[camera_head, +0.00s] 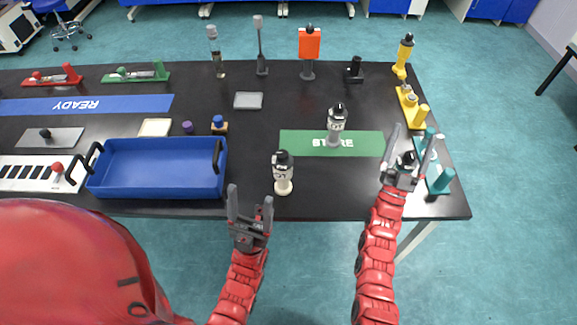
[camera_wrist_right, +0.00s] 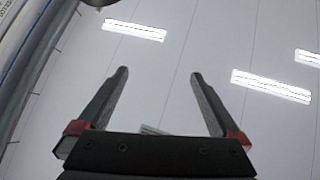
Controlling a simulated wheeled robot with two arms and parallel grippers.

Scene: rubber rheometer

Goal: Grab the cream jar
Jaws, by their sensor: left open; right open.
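A jar with a black top, a dark-lettered white body and a cream foot (camera_head: 283,176) stands upright near the table's front edge. A similar jar with a grey foot (camera_head: 336,126) stands on the green STORE mat (camera_head: 300,142). My left gripper (camera_head: 250,193) is open and empty, pointing up, just left of the cream-footed jar and apart from it. My right gripper (camera_head: 412,138) is open at the table's right end. A black-topped thing shows between or behind its fingers; I cannot tell which. In the right wrist view the open fingers (camera_wrist_right: 159,73) have nothing between them.
A blue tray (camera_head: 155,170) stands left of my left gripper. Teal (camera_head: 441,182) and yellow (camera_head: 408,98) fixtures line the right edge. An orange-headed stand (camera_head: 309,45) and grey posts (camera_head: 260,50) stand at the back. The black tabletop between the cream-footed jar and my right gripper is clear.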

